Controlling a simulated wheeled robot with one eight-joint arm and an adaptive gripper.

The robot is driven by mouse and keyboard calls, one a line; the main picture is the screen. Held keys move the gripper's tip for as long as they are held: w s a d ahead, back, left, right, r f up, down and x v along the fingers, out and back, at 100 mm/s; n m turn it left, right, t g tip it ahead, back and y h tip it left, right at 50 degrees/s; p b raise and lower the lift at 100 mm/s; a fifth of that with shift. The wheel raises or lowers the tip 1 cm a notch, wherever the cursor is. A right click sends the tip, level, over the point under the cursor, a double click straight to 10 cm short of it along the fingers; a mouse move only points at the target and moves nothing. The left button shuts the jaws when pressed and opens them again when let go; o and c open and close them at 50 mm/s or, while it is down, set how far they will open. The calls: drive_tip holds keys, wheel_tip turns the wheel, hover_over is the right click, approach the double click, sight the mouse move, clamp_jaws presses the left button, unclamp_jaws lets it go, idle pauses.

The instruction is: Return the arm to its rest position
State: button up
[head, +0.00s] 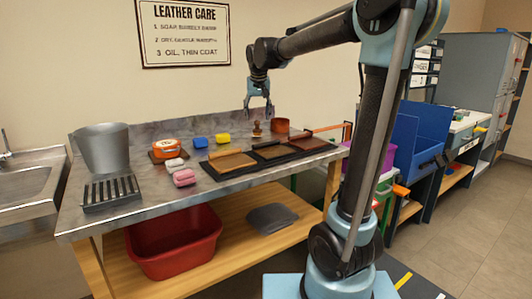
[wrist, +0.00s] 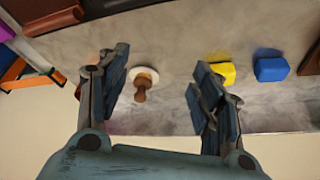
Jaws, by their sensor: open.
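My gripper (head: 259,112) hangs above the back part of the metal-topped workbench (head: 140,213). Its two fingers stand apart with nothing between them in the wrist view (wrist: 160,100). My arm reaches over the bench from the right in the head view. A small brown-handled stamp or brush (head: 257,129) stands on the bench below the gripper. It also shows beyond the fingers in the wrist view (wrist: 141,88), apart from them.
Blue (head: 200,142) and yellow (head: 223,139) blocks, pink (head: 184,177) and pale (head: 174,165) pieces, dark trays (head: 232,167), an orange tin (head: 165,147), a bucket (head: 103,148) and a slotted rack (head: 110,193) stand on the bench. A red tub (head: 172,245) sits below.

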drive_tip(key=s+d+f, duration=0.4)
drive_tip(key=s+d, duration=0.5)
drive_tip(key=s+d+f, duration=0.4)
drive_tip(key=s+f, duration=0.3)
drive_tip(key=s, duration=0.2)
drive_tip(key=s+d+f+g, duration=0.1)
drive_tip(key=s+d+f, duration=0.4)
drive_tip(key=s+f, duration=0.2)
drive_tip(key=s+d+f+m+g, duration=0.1)
drive_tip(key=s+d+f, duration=0.3)
drive_tip(key=s+f, duration=0.4)
drive_tip(key=s, duration=0.3)
drive_tip(key=shift+d+h, duration=0.3)
drive_tip(key=shift+d, duration=0.1)
